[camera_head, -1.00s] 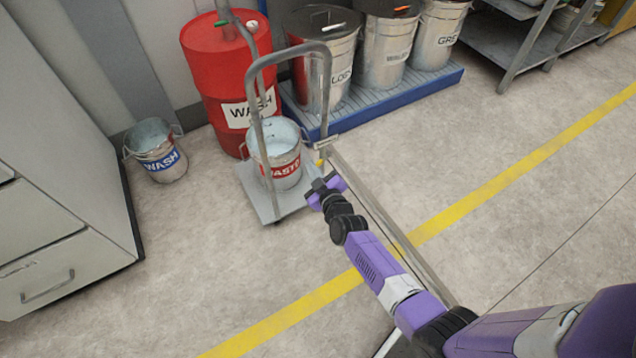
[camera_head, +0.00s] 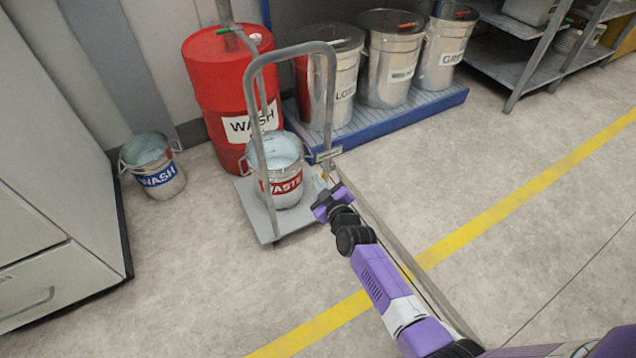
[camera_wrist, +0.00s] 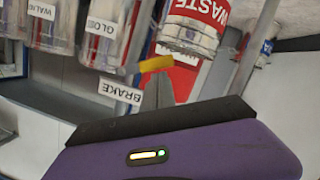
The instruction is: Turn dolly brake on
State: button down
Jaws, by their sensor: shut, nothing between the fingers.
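The grey dolly (camera_head: 262,225) stands on the floor with its tall hoop handle (camera_head: 290,50) upright. A metal bucket labelled WASTE (camera_head: 284,186) sits on its platform. A small white BRAKE label (camera_wrist: 120,90) shows on the dolly in the wrist view. Beside it is a small yellow piece (camera_wrist: 156,63), which looks like the brake lever's end. My gripper (camera_head: 323,186) is at the dolly's right side, below the label. In the wrist view its shut, empty fingers (camera_wrist: 157,88) point at the yellow piece and overlap or nearly touch it; contact is unclear.
A red drum labelled WASH (camera_head: 215,85) stands behind the dolly. A WASH bucket (camera_head: 158,178) is at left, near a grey cabinet (camera_head: 50,150). Several metal drums stand on a blue pallet (camera_head: 400,117). The floor to the right is clear.

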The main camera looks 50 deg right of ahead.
jog(key=shift+f+n+h+p, duration=0.3)
jog(key=shift+n+p, duration=0.2)
jog(key=shift+p, duration=0.2)
jog(key=shift+s+d+f+n+t+h+b, duration=0.3)
jog(key=shift+d+f+n+b, duration=0.4)
jog(key=shift+n, duration=0.9)
jog(key=shift+s+d+f+n+t+h+b, duration=0.1)
jog(key=shift+d+f+n+h+b, duration=0.3)
jog(key=shift+f+n, duration=0.85)
jog(key=shift+s+d+f+n+t+h+b, duration=0.15)
jog(key=shift+d+f+n+h+b, duration=0.4)
jog(key=shift+n, duration=1.4)
jog(key=shift+r, duration=0.1)
jog(key=shift+w+a, duration=0.1)
